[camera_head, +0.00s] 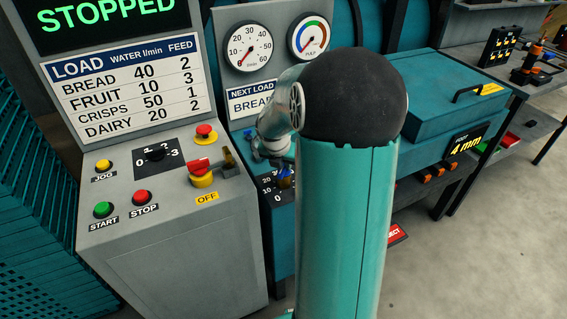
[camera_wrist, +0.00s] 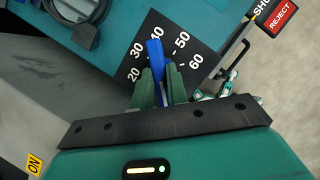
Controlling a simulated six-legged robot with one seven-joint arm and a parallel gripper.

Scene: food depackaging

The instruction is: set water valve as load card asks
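The load card (camera_head: 125,88) on the left panel lists water l/min: bread 40, fruit 10, crisps 50, dairy 20. A "next load" sign (camera_head: 250,98) shows "BREA", its end hidden by my arm. The blue valve lever (camera_wrist: 155,47) stands over a black dial plate (camera_wrist: 181,60) marked 20 to 60, with its tip at the 40. My gripper (camera_wrist: 161,72) has its two green fingers close on either side of the lever, seemingly shut on it. In the head view the blue lever (camera_head: 285,181) is partly hidden by my arm.
The left panel carries jog, start and stop buttons, a feed selector (camera_head: 156,153) and a red switch (camera_head: 201,173) beside an "off" label. The display above reads "STOPPED". The left gauge (camera_head: 248,46) needle points low left. A teal box (camera_head: 450,100) stands right of my arm.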

